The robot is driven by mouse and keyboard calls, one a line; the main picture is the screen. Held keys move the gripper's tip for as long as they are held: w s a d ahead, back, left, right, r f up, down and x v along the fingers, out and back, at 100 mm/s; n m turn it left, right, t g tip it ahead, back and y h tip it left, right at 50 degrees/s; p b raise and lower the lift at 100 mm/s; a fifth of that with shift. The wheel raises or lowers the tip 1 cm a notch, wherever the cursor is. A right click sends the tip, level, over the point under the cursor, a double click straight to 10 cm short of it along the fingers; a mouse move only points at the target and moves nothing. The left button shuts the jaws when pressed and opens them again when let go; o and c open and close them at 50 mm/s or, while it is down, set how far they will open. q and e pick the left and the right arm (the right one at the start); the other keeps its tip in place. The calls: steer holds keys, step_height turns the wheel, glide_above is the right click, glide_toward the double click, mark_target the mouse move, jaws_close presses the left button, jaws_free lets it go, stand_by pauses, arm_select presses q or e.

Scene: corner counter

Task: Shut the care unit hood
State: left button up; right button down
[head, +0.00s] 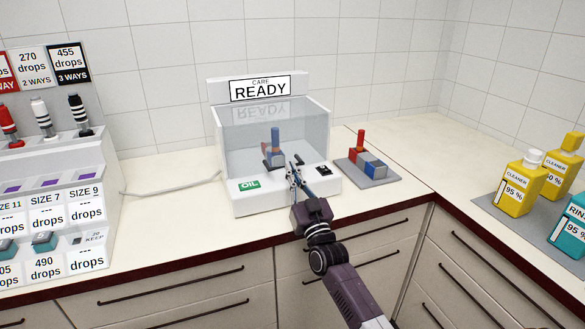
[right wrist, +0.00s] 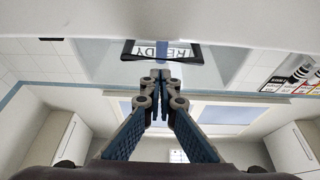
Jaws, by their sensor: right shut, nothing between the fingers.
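The care unit (head: 245,207) is a white box on the counter with a READY sign (head: 261,88) at its back. Whether the hood is fully seated I cannot tell. My right gripper (head: 295,172) is shut and empty at the unit's front, near the hood's lower front edge; contact is unclear. In the right wrist view its fingertips (right wrist: 160,76) meet below the inverted READY sign (right wrist: 168,51). My left gripper is not in view.
A grey tray (head: 384,178) with a red and blue piece lies right of the unit. A drops dispenser (head: 60,160) stands left. Yellow cleaner bottles (head: 520,185) and a teal bottle (head: 570,230) stand right. A cable (head: 170,190) crosses the counter.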

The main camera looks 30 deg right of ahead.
steer(key=v, duration=0.7)
steer(key=shift+s, duration=0.3)
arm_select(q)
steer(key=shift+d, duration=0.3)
